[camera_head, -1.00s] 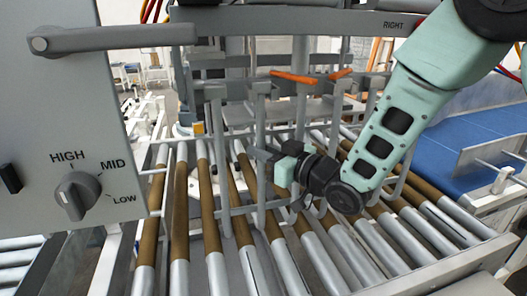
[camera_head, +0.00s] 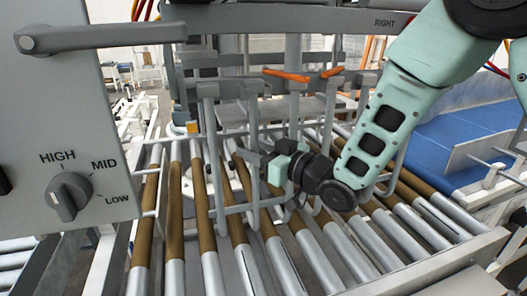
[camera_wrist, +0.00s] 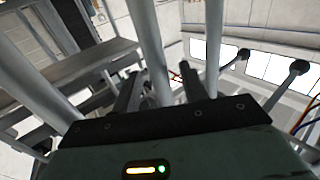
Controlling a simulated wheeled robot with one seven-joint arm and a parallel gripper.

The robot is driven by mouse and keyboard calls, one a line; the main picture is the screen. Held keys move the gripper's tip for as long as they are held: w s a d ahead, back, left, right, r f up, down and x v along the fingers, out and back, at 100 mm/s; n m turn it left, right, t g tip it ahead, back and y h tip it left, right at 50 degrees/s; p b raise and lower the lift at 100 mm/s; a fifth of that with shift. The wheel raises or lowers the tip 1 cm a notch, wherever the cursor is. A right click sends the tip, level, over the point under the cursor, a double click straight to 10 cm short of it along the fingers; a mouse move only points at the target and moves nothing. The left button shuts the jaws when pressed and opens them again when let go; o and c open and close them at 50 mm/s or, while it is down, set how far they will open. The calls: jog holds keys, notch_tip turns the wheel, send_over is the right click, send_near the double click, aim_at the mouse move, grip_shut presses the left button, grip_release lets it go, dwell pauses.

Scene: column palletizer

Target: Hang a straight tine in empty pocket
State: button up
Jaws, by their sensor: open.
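Several grey tines hang from a crossbar in the head view. One long tine (camera_head: 252,125) hangs beside my gripper (camera_head: 257,160), which is at mid-height of the row over the rollers. Another tine (camera_head: 209,130) hangs to its left. Some tines curve at their lower ends. I cannot tell which is the straight tine or which pocket is empty. In the wrist view the jaws of my gripper (camera_wrist: 160,88) stand apart, with a grey rod (camera_wrist: 150,50) showing between them. I cannot tell whether they touch it.
Orange clips (camera_head: 287,77) sit on the crossbar. A roller conveyor (camera_head: 240,255) lies below the tines. A grey panel with a HIGH/MID/LOW knob (camera_head: 70,196) stands at the left. A blue belt (camera_head: 465,133) is at the right. Other grey rods (camera_wrist: 213,45) stand close around the gripper.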

jog(key=b+v, duration=1.5)
jog(key=v, duration=0.2)
jog(key=shift+s, duration=0.15)
